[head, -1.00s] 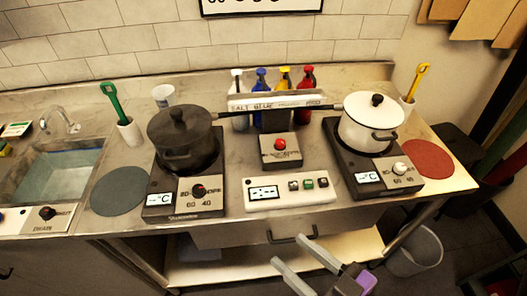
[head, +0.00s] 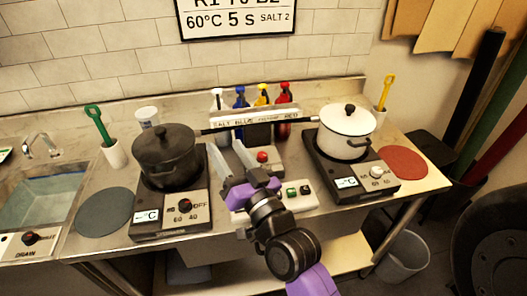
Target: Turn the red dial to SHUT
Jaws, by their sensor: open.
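A small dark dial with reddish colour on it (head: 30,238) sits on a pale panel marked DRAIN (head: 14,250), in front of the sink at the far left. I cannot read a SHUT mark there. Another dark and red dial (head: 185,205) is on the left hotplate (head: 150,222), marked OFF, 60 and 40. A round red knob or button (head: 262,156) is on the middle box. My gripper (head: 226,150) is open and empty over the middle of the table, between the hotplates, well right of the drain dial. It partly hides the box and the button panel.
A black lidded pot (head: 166,158) is on the left hotplate and a white lidded pot (head: 346,130) on the right hotplate (head: 355,185). Coloured bottles (head: 262,96) stand behind a label rail. A sink (head: 45,196) and a grey disc (head: 104,212) are at left.

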